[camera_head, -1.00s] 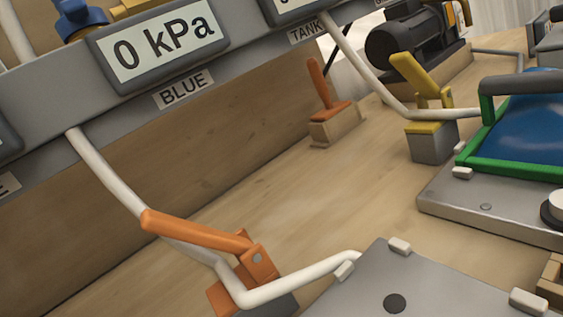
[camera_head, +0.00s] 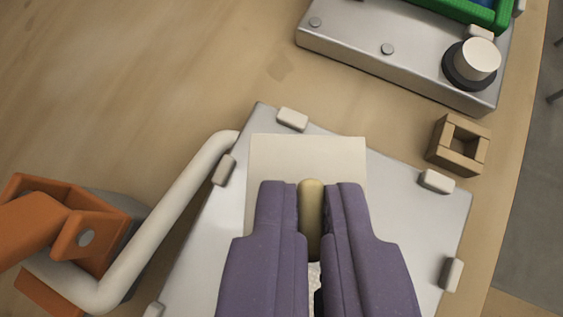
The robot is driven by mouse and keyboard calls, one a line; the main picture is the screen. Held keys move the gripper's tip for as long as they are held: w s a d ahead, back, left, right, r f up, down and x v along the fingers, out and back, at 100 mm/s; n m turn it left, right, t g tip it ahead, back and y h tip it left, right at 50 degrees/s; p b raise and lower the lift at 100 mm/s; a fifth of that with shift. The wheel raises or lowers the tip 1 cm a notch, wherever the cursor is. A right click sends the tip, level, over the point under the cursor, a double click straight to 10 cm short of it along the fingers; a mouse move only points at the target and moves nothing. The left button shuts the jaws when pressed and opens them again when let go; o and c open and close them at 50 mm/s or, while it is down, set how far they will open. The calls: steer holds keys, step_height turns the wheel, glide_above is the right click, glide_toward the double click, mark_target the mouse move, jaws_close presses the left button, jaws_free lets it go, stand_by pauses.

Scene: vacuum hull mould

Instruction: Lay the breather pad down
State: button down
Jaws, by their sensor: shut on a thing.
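My gripper (camera_head: 312,190) has purple fingers and is shut on the tan grip of the breather pad. The breather pad (camera_head: 306,155) is a flat cream sheet, seen beyond and beside the fingers. It is over the grey metal plate (camera_head: 410,210), roughly between the corner blocks. Most of its near part is hidden by my fingers. I cannot tell whether the pad touches the plate or hangs just above it.
Small pale blocks (camera_head: 292,119) stand along the plate's edges. An orange valve (camera_head: 75,225) with a white hose (camera_head: 165,220) stands at the left. A wooden frame (camera_head: 459,145) sits at the right. Another metal plate (camera_head: 390,50) with a green frame (camera_head: 465,10) and a knob (camera_head: 475,62) lies beyond.

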steer(key=shift+f+b, duration=2)
steer(key=shift+f, duration=0.75)
steer(key=shift+f, duration=0.25)
steer(key=c, duration=1.2)
jaws_free()
steer(key=shift+o, duration=0.2)
steer(key=p+v, duration=0.2)
steer(key=v, duration=0.6)
steer(key=shift+p, duration=0.35)
steer(key=shift+f, duration=0.1)
